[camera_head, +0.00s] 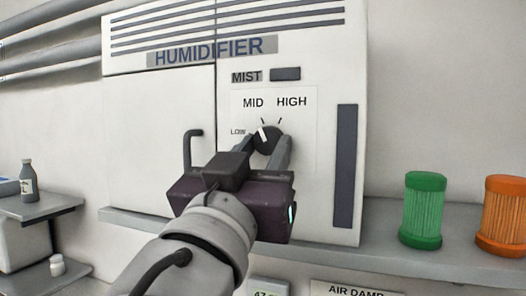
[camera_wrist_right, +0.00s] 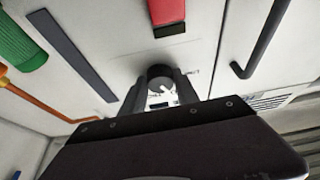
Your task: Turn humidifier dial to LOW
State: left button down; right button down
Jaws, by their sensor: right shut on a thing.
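The humidifier (camera_head: 215,100) is a white cabinet on the wall with a dark round dial (camera_head: 268,140) on its front panel. Labels LOW, MID and HIGH stand around the dial, LOW at its left, MID above left, HIGH above right. A white pointer mark on the dial leans up and slightly left, roughly toward MID. My right gripper (camera_head: 267,146) has its fingers on either side of the dial, shut on it. The dial (camera_wrist_right: 160,78) also shows between the fingers in the right wrist view. My left gripper is not in view.
A dark door handle (camera_head: 190,148) is left of the gripper. A green filter (camera_head: 424,210) and an orange filter (camera_head: 503,215) stand on the grey shelf (camera_head: 385,245) at right. A dark bottle (camera_head: 29,178) stands at far left. A red object (camera_wrist_right: 167,14) shows in the wrist view.

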jog(key=shift+d+f+n+y+b, duration=0.15)
jog(key=shift+n+y+b, duration=0.4)
jog(key=shift+n, duration=0.3)
jog(key=shift+a+f+n+y+b, duration=0.15)
jog(key=shift+n+y+b, duration=0.3)
jog(key=shift+n+b, duration=0.3)
jog(key=n, duration=0.1)
jog(key=n+y, duration=0.1)
jog(key=shift+s+d+r+n+t+y+b, duration=0.1)
jog(key=shift+d+n+t+y+b, duration=0.1)
jog(key=shift+n+t+y+b, duration=0.15)
jog(key=n, duration=0.1)
jog(key=n+y, duration=0.1)
jog(key=n, duration=0.1)
jog(key=shift+r+n+y, duration=0.2)
jog(key=shift+n+y, duration=0.05)
jog(key=shift+d+r+n+g+y, duration=0.1)
jog(key=shift+n+g+y, duration=0.25)
jog(key=shift+n, duration=0.65)
jog(key=shift+d+n+g+y, duration=0.1)
jog(key=shift+n+g+y, duration=0.25)
jog(key=shift+n, duration=0.65)
jog(key=c, duration=0.9)
grip_release()
jog(key=shift+s, duration=0.15)
